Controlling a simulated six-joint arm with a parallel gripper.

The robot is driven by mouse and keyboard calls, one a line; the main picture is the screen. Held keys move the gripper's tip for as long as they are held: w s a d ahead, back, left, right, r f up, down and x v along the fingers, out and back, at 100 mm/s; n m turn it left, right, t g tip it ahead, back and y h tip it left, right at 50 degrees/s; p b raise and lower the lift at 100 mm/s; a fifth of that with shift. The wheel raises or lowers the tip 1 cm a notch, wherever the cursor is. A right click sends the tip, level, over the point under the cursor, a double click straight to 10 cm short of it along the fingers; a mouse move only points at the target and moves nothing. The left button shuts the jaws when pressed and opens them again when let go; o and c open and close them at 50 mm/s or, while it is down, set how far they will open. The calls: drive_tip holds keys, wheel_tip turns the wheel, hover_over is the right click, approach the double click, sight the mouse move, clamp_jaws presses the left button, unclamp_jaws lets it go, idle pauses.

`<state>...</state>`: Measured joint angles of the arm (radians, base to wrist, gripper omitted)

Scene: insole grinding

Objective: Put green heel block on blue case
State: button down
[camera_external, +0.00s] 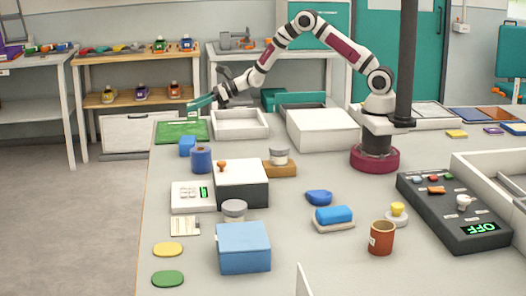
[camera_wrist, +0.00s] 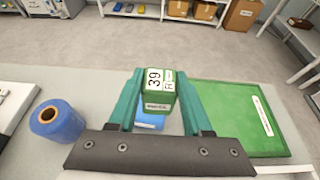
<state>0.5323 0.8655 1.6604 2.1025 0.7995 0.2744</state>
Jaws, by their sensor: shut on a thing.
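My gripper (camera_wrist: 158,88) has teal fingers and is shut on the green heel block (camera_wrist: 157,95), which has a white label reading 39. In the external view my gripper (camera_external: 198,105) is at the far left of the table, raised above it, and I cannot make out the block there. A blue block (camera_wrist: 150,123) shows behind the held block in the wrist view; it appears as a small blue cube (camera_external: 187,146) in the external view. A large blue box (camera_external: 243,246), which fits the blue case, stands closed at the table's front, well away from my gripper.
A blue spool (camera_external: 202,160) stands beside the blue cube, and a green mat (camera_external: 178,132) lies behind it. A white-topped dark box (camera_external: 241,172) and a grey-lidded jar (camera_external: 234,210) stand between there and the blue box. White trays (camera_external: 240,124) are at the back.

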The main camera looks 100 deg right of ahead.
drive_tip(key=shift+w+a+f, duration=0.9)
drive_tip(key=shift+w+a, duration=0.05)
drive_tip(key=shift+w, duration=0.15)
wheel_tip(320, 180, down, 3)
drive_tip(key=shift+w+a+f, duration=0.1)
drive_tip(key=shift+f, duration=0.45)
drive_tip(key=shift+f, duration=0.15)
drive_tip(key=shift+c, duration=1.7)
unclamp_jaws()
